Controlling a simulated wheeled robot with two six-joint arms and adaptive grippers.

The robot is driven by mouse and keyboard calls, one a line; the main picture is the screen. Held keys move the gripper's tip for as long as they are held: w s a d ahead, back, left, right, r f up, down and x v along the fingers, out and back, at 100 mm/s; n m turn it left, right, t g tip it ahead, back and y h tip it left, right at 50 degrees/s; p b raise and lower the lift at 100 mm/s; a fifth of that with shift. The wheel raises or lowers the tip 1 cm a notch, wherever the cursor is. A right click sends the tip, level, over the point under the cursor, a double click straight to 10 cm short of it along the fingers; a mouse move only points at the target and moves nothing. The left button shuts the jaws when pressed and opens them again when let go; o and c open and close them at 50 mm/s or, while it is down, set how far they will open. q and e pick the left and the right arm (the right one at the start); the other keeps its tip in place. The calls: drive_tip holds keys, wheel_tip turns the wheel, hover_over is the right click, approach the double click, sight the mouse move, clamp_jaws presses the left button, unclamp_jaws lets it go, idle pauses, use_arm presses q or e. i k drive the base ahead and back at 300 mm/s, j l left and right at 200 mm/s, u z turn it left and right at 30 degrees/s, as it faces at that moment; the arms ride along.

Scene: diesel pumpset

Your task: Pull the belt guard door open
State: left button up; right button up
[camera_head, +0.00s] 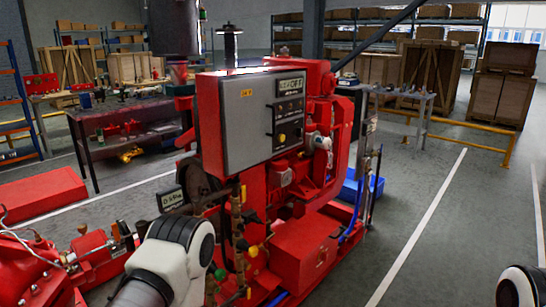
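The red diesel pumpset (300,255) stands in front of me, with a grey control panel (262,115) on its upper part. A dark round part (203,182) shows below the panel's left side, partly hidden by pipes and a small display. I cannot clearly make out the belt guard door or whether it is open. A white and grey link of my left arm is at the bottom left, in front of the pumpset. A piece of my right arm shows in the bottom right corner. Neither gripper's fingers can be seen.
Valves and thin pipes (240,245) run up the pumpset's near side. Red machinery (90,255) lies at the lower left. A dark workbench (120,115) stands behind it. Wooden crates (428,68) and shelves line the back. The floor at right is clear.

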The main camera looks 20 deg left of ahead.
sight(330, 129)
drive_tip(key=i+l+u, duration=1.1)
drive_tip(key=l+u, duration=0.15)
